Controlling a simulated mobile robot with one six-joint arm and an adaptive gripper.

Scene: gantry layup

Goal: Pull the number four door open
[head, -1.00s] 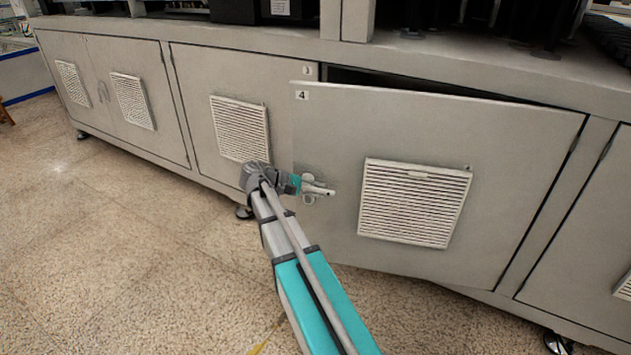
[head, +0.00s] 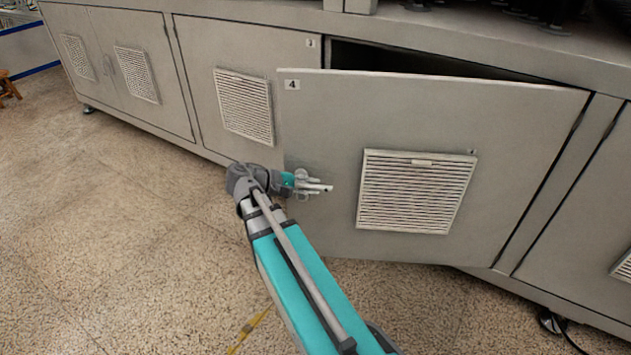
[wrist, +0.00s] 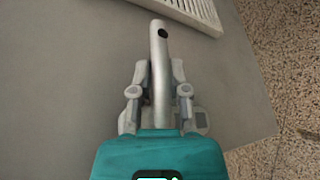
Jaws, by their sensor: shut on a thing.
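The number four door (head: 320,125) is a grey metal panel with a "4" label at its upper left and a white louvred vent. It stands partly open, hinged on its right, with a dark gap along its top. My gripper (head: 312,186) is at the door's left side, shut on the door handle (head: 325,188). In the wrist view the door (wrist: 80,70) fills most of the picture. There the silver lever handle (wrist: 159,60) runs between the two fingers of my gripper (wrist: 158,85). The inside of the cabinet is too dark to make out.
The number three door (head: 205,65) to the left is closed. Another closed panel (head: 590,210) is at the right. Speckled floor (head: 110,230) is open in front of the cabinets. A yellow floor strip (head: 250,328) and a small stool (head: 8,85) show.

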